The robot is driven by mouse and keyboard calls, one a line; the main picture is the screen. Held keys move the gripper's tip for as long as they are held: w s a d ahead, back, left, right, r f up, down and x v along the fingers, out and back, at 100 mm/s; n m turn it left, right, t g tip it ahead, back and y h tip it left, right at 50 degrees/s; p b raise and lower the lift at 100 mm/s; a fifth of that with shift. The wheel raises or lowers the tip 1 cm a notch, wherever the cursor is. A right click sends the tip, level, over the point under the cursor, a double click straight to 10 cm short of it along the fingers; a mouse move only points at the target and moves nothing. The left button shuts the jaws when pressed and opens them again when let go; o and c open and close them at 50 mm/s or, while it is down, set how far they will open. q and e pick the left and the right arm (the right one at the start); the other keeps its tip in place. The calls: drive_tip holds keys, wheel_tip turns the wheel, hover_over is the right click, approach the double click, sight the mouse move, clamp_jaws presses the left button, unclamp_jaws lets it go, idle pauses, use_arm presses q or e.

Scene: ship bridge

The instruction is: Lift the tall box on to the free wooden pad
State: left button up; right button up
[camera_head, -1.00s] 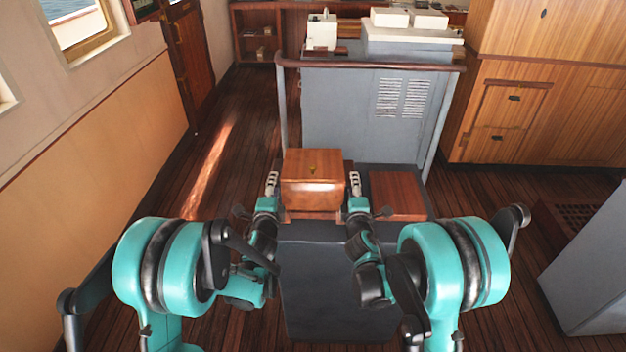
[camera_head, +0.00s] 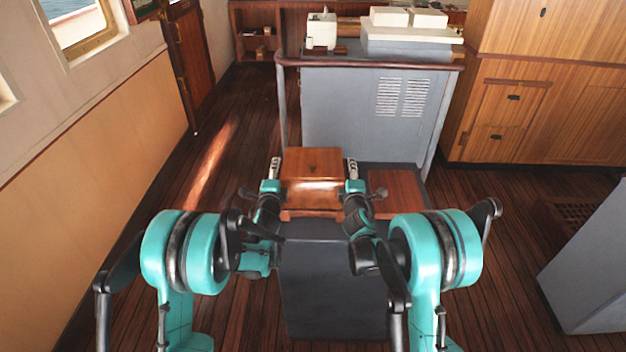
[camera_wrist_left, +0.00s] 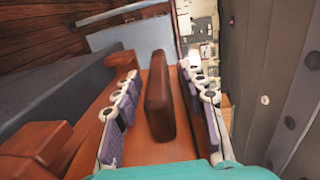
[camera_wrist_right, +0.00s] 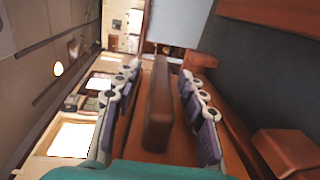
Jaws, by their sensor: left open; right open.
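In the left wrist view, open fingers stand either side of a dark brown bar (camera_wrist_left: 158,95) on the box's side. In the right wrist view, a like bar (camera_wrist_right: 158,105) lies between open fingers. Gaps show around both bars.
The dark grey pedestal (camera_head: 330,285) is in front of me. A railing (camera_head: 370,65) and a grey console (camera_head: 345,110) stand behind it. Wooden cabinets (camera_head: 540,110) are at the right, a grey unit (camera_head: 595,260) at the lower right. Floor is open on the left.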

use_arm(q)
drive_tip(key=shift+w, duration=0.2)
use_arm(e)
drive_tip(key=shift+w, duration=0.15)
use_arm(q)
drive_tip(key=shift+c, duration=0.3)
use_arm(e)
drive_tip(key=shift+c, duration=0.3)
use_arm(q)
clamp_jaws()
use_arm(e)
clamp_jaws()
use_arm(q)
drive_tip(key=shift+r, duration=0.15)
use_arm(e)
drive_tip(key=shift+r, duration=0.1)
